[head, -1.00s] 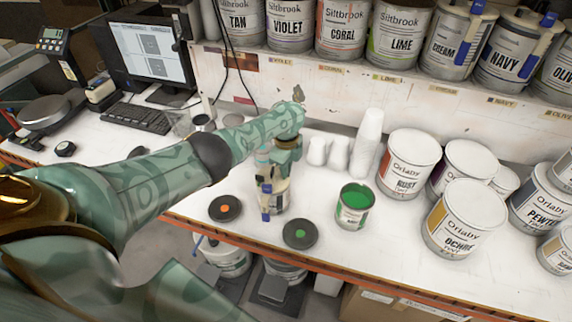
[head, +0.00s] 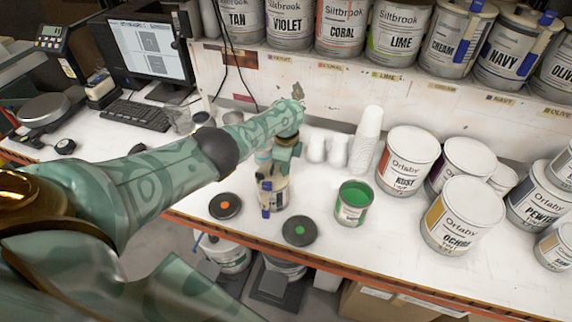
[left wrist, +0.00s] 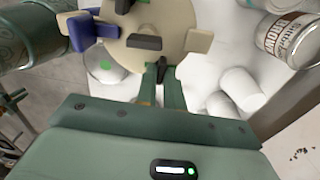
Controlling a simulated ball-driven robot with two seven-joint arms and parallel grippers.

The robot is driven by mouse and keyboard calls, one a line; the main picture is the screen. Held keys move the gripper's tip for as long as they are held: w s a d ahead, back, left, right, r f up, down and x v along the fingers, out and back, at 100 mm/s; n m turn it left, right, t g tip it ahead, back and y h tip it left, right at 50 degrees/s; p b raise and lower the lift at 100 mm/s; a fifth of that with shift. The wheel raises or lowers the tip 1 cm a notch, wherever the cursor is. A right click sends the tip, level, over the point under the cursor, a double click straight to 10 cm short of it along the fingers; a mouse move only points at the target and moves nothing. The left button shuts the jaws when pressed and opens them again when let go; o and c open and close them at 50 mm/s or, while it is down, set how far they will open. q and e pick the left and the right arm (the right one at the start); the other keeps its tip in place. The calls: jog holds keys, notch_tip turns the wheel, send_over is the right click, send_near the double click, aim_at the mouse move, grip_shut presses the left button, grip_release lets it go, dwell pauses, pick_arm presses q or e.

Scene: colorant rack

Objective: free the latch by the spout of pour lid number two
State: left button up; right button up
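A can with a beige pour lid (head: 271,180) stands on the bench below my left gripper in the head view. In the left wrist view the round beige lid (left wrist: 160,20) carries a blue spout (left wrist: 88,31) at the left, a beige tab (left wrist: 198,41) at the right, and several black latches. One black latch (left wrist: 145,42) lies on the lid. Another black latch (left wrist: 159,70) is at the near rim, by the fingertips of my left gripper (left wrist: 162,78). The fingers are close together with a narrow gap; whether they clamp this latch is unclear. No lid number is readable. My right gripper is not in view.
Two dark discs, one with an orange dot (head: 225,206) and one with a green dot (head: 300,231), lie near the bench's front edge. An open green paint can (head: 353,204) stands to the right. White cup stacks (head: 365,140) and several Orlaby cans are beyond.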

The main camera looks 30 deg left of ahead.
pick_arm(q)
notch_tip(320, 180, up, 7)
jog(key=p, duration=0.5)
jog(key=shift+r, duration=0.15)
notch_tip(320, 180, up, 9)
jog(key=p, duration=0.2)
jog(key=shift+p, duration=0.4)
